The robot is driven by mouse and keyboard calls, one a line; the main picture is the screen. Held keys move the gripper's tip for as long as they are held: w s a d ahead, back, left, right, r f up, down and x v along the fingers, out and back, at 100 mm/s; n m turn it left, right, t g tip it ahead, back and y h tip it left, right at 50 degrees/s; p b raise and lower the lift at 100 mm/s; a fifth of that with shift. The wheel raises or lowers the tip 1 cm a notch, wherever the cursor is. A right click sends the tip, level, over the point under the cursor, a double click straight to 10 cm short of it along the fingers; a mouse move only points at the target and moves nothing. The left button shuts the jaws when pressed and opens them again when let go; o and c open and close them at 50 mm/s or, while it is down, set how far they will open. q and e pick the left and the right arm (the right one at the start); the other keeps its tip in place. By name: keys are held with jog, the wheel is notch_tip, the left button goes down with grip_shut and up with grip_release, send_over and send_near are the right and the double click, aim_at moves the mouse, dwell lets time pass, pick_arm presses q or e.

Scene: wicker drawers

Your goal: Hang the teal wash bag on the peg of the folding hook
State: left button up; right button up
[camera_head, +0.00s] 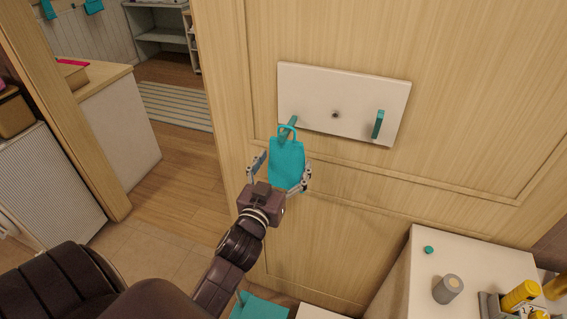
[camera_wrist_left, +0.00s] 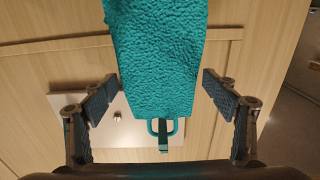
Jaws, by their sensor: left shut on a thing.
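The teal wash bag (camera_head: 286,160) hangs upright in front of the wooden panel, its loop (camera_head: 287,130) at the top. My left gripper (camera_head: 282,172) is shut on the bag, one finger at each side. In the left wrist view the bag (camera_wrist_left: 158,60) fills the space between the fingers (camera_wrist_left: 160,92). A teal peg (camera_head: 292,121) sticks out from the white board (camera_head: 345,92) at the loop. The loop overlaps the peg, but I cannot tell whether it is around it. A second teal hook (camera_head: 378,124) stands upright on the board's right. My right gripper is out of view.
A white cabinet (camera_head: 425,275) at lower right carries a grey cylinder (camera_head: 448,289), a small teal disc (camera_head: 429,250) and yellow bottles (camera_head: 520,294). A teal item (camera_head: 260,307) lies low in front. Open floor (camera_head: 185,205) is to the left.

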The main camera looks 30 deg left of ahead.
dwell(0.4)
pick_arm(q)
jog(key=o, duration=1.2)
jog(key=shift+o, duration=0.2)
jog(key=shift+s+d+f, duration=0.1)
jog(key=shift+s+d, duration=0.05)
jog(key=shift+s, duration=0.35)
jog(key=v, duration=1.1)
